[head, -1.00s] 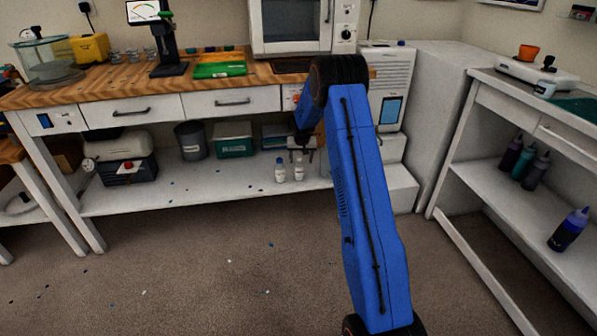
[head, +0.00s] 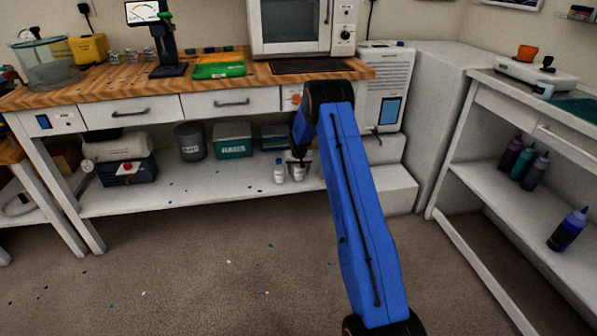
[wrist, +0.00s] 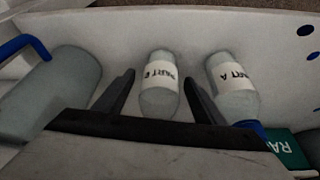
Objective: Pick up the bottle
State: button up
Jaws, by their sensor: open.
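Two small pale bottles stand side by side on the lower shelf. In the wrist view the PART B bottle (wrist: 160,85) is between the two fingers of my gripper (wrist: 157,96), with gaps on both sides. The PART A bottle (wrist: 232,88) stands just outside the right finger. In the head view PART A is the left bottle (head: 280,173) and PART B the right one (head: 298,175), partly covered by my gripper (head: 299,162). My gripper is open and points down at PART B.
The white lower shelf (head: 200,195) lies under a wooden workbench top (head: 120,80). A teal RAGS bin (head: 233,143) stands behind and left of the bottles. A grey cylinder (wrist: 55,95) is left of PART B in the wrist view. Several dark bottles (head: 523,162) stand on the right-hand shelf.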

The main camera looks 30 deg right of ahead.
jog(key=c, duration=1.2)
jog(key=shift+c, duration=0.2)
jog(key=shift+r, duration=0.1)
